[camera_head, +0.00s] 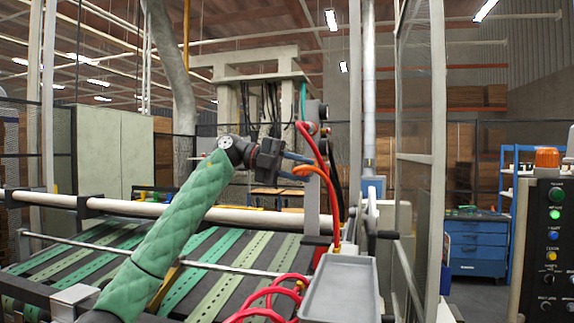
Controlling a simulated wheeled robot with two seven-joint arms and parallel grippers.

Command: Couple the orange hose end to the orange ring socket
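The orange hose end (301,170) is up in the air left of the machine's connector panel, with its red hose (332,200) arching over and down to the right. My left gripper (297,164) reaches in from the lower left on a green-sleeved arm. Its fingers are at the hose end and appear closed on it; the exact contact is small in the picture. Round connectors (316,110) sit on the panel above and to the right, apart from the hose end. I cannot clearly make out which is the orange ring socket. My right gripper is not in view.
Another red hose (306,132) runs down from the connectors. A grey tray (342,287) stands at the front, with coiled red hoses (270,299) to its left. The slatted conveyor (190,270) lies under my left arm. A mesh guard (415,130) and control box (546,240) are on the right.

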